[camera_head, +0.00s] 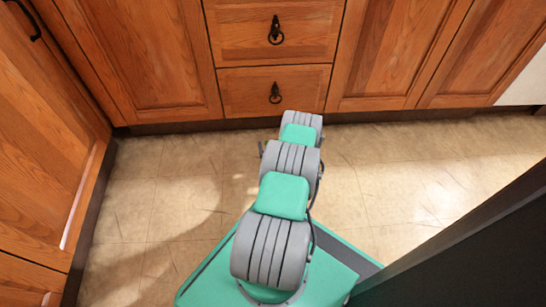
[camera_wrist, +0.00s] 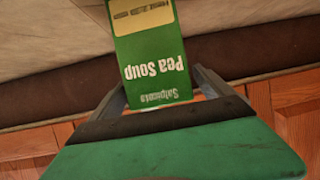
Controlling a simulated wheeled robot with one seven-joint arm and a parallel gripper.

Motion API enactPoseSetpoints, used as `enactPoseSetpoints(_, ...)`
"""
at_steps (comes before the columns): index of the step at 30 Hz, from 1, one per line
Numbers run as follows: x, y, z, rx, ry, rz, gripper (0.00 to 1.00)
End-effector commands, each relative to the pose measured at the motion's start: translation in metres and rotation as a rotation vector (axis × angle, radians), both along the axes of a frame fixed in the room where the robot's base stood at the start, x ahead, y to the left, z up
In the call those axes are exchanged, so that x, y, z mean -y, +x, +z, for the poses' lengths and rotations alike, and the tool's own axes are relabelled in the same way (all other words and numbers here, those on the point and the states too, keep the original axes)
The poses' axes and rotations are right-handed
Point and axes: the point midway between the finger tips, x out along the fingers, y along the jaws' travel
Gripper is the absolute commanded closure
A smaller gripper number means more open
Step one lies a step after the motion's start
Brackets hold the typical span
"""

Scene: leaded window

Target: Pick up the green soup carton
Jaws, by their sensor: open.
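The green soup carton (camera_wrist: 148,45) shows in the wrist view, with "Pea Soup" upside down in white letters and a pale yellow panel at the top of the picture. My gripper (camera_wrist: 160,80) is open, with one finger on each side of the carton's lower part in the picture. I cannot tell whether either finger touches it. In the head view my own arm reaches toward the drawers, and neither the carton nor my gripper can be seen.
Wooden cabinets with drawers (camera_head: 275,90) stand ahead, and another cabinet (camera_head: 45,130) stands at the left. A dark panel (camera_head: 470,250) fills the lower right. The tiled floor (camera_head: 150,210) is clear on both sides of my arm. The wrist view shows the dark base strip (camera_wrist: 260,45).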

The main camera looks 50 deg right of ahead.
Motion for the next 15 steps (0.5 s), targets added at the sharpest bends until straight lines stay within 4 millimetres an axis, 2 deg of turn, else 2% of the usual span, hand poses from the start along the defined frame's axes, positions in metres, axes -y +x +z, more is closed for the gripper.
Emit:
enactPoseSetpoints(2,0.0074,0.0085,-0.0090,-0.001,-0.002,0.002,0.09)
enactPoseSetpoints(10,0.0114,0.0114,-0.0068,0.000,0.001,0.000,0.09)
enactPoseSetpoints(15,0.0109,0.0115,-0.0069,-0.001,0.001,0.000,0.23)
